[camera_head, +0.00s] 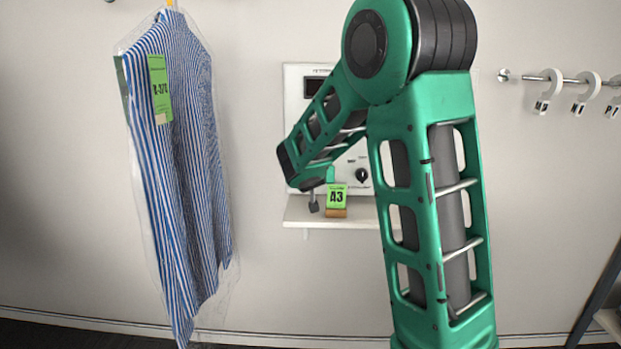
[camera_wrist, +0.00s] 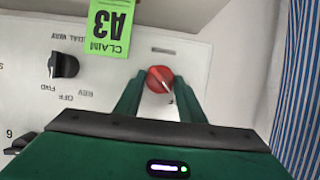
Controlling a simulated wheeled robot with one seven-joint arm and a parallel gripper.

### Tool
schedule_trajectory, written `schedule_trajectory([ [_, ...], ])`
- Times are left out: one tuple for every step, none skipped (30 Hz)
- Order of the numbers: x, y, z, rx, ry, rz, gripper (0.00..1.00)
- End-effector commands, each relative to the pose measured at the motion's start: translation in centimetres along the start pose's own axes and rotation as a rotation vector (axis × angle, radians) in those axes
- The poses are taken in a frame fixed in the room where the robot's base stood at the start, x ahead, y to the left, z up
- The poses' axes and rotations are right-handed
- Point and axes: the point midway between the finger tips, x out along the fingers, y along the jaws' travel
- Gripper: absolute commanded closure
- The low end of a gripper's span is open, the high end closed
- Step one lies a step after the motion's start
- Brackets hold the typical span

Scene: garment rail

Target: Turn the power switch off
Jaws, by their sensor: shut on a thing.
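A red round knob (camera_wrist: 158,79) with a light pointer mark sits on the white control panel (camera_wrist: 112,77) in the wrist view. I take it to be the power switch; its own label cannot be read. My gripper (camera_wrist: 159,84) is shut on this red knob, one green finger on each side. In the head view, the red knob is hidden behind my arm, and the control panel (camera_head: 295,90) on the wall is partly covered.
A black knob (camera_wrist: 63,65) marked FWD, OFF and REV is beside it. A bagged striped shirt (camera_head: 185,170) hangs left. A rail with hooks (camera_head: 548,88) is right.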

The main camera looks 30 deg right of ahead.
Motion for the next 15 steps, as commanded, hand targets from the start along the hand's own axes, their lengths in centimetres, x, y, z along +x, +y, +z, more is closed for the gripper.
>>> schedule_trajectory([
  [0.01,-0.14,0.59,-0.007,-0.012,0.0,0.86],
  [0.01,-0.13,0.59,-0.008,-0.012,0.0,0.86],
  [0.01,-0.12,0.59,-0.009,-0.012,0.001,0.86],
  [0.01,-0.11,0.59,-0.01,-0.012,0.001,0.86],
  [0.02,-0.1,0.59,-0.01,-0.012,0.002,0.86],
  [0.02,-0.1,0.59,-0.01,-0.012,0.002,0.86],
  [0.02,-0.09,0.59,-0.01,-0.012,0.002,0.86],
  [0.02,-0.09,0.59,-0.01,-0.012,0.002,0.86],
  [0.02,-0.08,0.58,-0.01,-0.012,0.002,0.86],
  [0.03,-0.08,0.59,-0.01,-0.012,0.002,0.86],
  [0.03,-0.07,0.59,-0.009,-0.012,0.002,0.86],
  [0.03,-0.07,0.58,-0.009,-0.012,0.002,0.86],
  [0.03,-0.07,0.58,-0.009,-0.012,0.002,0.59],
  [0.03,-0.06,0.58,-0.009,-0.012,0.002,0.52],
  [0.03,-0.05,0.53,-0.009,-0.01,0.002,0.46],
])
